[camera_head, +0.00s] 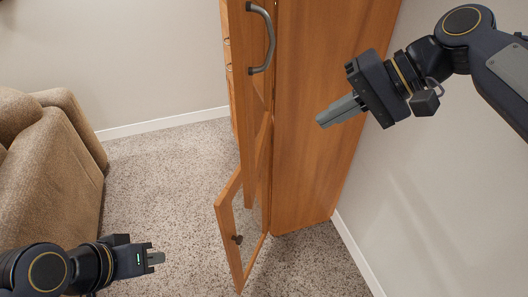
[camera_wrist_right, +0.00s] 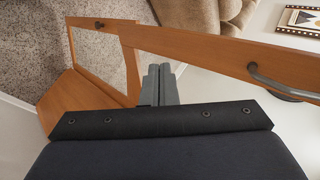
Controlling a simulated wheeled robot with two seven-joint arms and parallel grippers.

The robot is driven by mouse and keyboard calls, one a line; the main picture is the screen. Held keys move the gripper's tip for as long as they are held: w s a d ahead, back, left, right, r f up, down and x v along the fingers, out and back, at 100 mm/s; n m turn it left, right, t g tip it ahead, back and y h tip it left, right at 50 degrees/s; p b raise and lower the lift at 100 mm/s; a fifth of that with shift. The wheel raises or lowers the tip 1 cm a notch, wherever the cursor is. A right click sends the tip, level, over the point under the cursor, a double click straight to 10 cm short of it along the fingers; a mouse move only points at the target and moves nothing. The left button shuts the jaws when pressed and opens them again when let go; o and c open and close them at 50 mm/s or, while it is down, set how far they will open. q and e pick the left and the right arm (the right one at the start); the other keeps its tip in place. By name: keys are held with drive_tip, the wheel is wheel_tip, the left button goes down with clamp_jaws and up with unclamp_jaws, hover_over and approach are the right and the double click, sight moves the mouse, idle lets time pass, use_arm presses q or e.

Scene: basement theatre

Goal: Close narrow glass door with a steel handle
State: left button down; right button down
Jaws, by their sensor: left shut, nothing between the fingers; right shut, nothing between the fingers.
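A tall wooden cabinet (camera_head: 318,120) stands against the right wall. Its narrow upper door (camera_head: 236,100) has a wooden frame, a glass pane and a curved steel handle (camera_head: 270,40); how far it stands open is hard to tell. The handle also shows at the right of the right wrist view (camera_wrist_right: 280,84). My right gripper (camera_head: 322,121) is shut and empty, in front of the cabinet's side panel in the picture, right of and below the handle, apart from it. My left gripper (camera_head: 160,258) is shut and empty, low at left, away from the cabinet.
A lower glass door (camera_head: 228,232) with a small dark knob (camera_head: 238,239) stands open, out over the carpet. A brown armchair (camera_head: 45,165) stands at left. Speckled carpet (camera_head: 160,190) between armchair and cabinet is clear. The wall (camera_head: 430,190) is close at right.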

approach(249, 147)
wheel_tip(249, 147, down, 5)
drive_tip(key=a, duration=0.2)
drive_tip(key=a+p, duration=0.1)
drive_tip(key=shift+w+r, duration=0.35)
drive_tip(key=shift+r, duration=0.05)
drive_tip(key=shift+w+a, duration=0.1)
drive_tip(key=shift+a, duration=0.5)
